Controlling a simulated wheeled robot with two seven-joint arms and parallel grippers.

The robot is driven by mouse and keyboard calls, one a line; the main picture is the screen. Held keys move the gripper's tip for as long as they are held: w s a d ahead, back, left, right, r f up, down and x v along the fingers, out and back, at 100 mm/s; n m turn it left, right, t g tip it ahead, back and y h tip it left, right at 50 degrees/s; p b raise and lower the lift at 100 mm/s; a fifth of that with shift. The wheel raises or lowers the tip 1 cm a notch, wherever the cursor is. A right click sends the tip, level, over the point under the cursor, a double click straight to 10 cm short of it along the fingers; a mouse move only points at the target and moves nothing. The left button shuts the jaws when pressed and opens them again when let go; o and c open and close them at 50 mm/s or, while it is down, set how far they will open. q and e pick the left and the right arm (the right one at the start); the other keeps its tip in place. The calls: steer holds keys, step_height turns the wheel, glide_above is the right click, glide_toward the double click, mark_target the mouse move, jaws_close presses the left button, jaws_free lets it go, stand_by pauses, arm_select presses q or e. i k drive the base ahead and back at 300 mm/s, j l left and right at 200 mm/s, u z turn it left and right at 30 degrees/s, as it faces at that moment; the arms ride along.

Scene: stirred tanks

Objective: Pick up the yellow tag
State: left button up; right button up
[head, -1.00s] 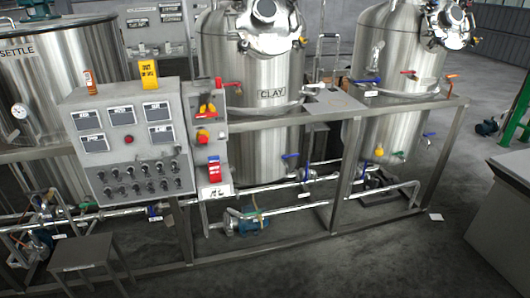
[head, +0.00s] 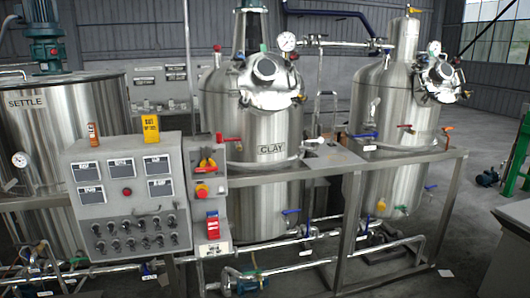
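A yellow tag (head: 150,128) with dark print stands upright on the top edge of the grey control panel (head: 76,158), towards its right end. A smaller orange item (head: 93,135) stands on the same edge further left. A small yellow piece (head: 381,205) also shows low on the right tank; I cannot tell what it is. Neither of my grippers is in view.
Behind the panel stand the SETTLE tank (head: 60,115), the CLAY tank (head: 262,190) and a right tank (head: 400,120). A switch box (head: 206,158) with a red tag (head: 212,226) adjoins the panel. Metal frame rails and pipes cross the front.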

mark_target(150, 121)
steer(key=j, duration=1.5)
steer(key=i+z, duration=0.05)
